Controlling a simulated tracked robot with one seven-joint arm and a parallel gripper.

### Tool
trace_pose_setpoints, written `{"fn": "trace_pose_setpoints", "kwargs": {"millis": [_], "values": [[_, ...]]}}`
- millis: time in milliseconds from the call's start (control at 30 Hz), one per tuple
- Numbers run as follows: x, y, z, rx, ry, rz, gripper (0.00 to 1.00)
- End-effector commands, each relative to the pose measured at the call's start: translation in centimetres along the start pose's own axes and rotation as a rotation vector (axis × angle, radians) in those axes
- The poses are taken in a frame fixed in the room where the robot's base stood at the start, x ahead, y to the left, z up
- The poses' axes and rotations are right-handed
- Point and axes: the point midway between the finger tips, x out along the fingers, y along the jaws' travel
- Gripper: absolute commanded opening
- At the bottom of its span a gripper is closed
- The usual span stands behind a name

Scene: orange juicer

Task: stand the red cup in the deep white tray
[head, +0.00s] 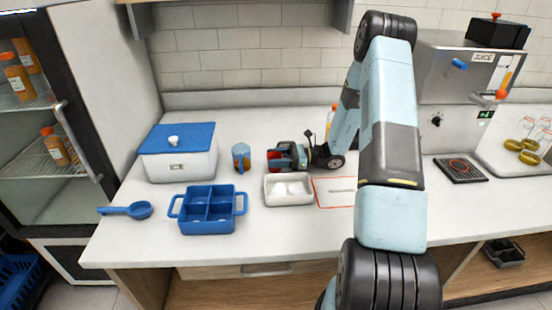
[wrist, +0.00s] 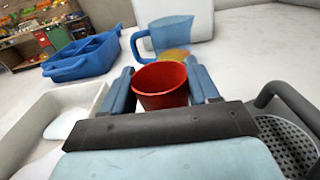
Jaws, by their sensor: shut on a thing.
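The red cup (wrist: 161,86) is upright between the two fingers of my gripper (wrist: 163,88) in the wrist view. My gripper is shut on it. In the head view only a bit of the red cup (head: 274,154) shows at the tip of my gripper (head: 276,156), behind the white tray. The deep white tray (head: 289,203) stands on the counter, with pale rounded things inside. In the wrist view the tray (wrist: 88,99) is at the left, beside the cup and not under it. I cannot tell whether the cup touches the counter.
A blue-tinted jug (head: 241,157) stands just left of the cup; it also shows in the wrist view (wrist: 170,36). A blue divided tray (head: 208,208), a blue-lidded box (head: 179,160) and a blue ladle (head: 128,210) are farther left. A red-outlined mat (head: 333,190) lies right of the white tray.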

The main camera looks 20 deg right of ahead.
Motion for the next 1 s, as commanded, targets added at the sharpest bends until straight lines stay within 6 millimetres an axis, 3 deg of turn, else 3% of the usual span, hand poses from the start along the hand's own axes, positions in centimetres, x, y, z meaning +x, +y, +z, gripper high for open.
{"fn": "trace_pose_setpoints", "kwargs": {"millis": [167,200,433,733,1000], "values": [[0.0,0.0,-0.2,0.001,0.0,0.0,0.31],[0.0,0.0,-0.1,0.001,0.0,0.0,0.63],[0.0,0.0,-0.1,0.0,0.0,0.0,0.85],[-0.1,0.0,0.1,0.0,0.0,-0.001,0.86],[-3.6,0.0,0.0,0.0,0.0,-0.004,0.86]]}}
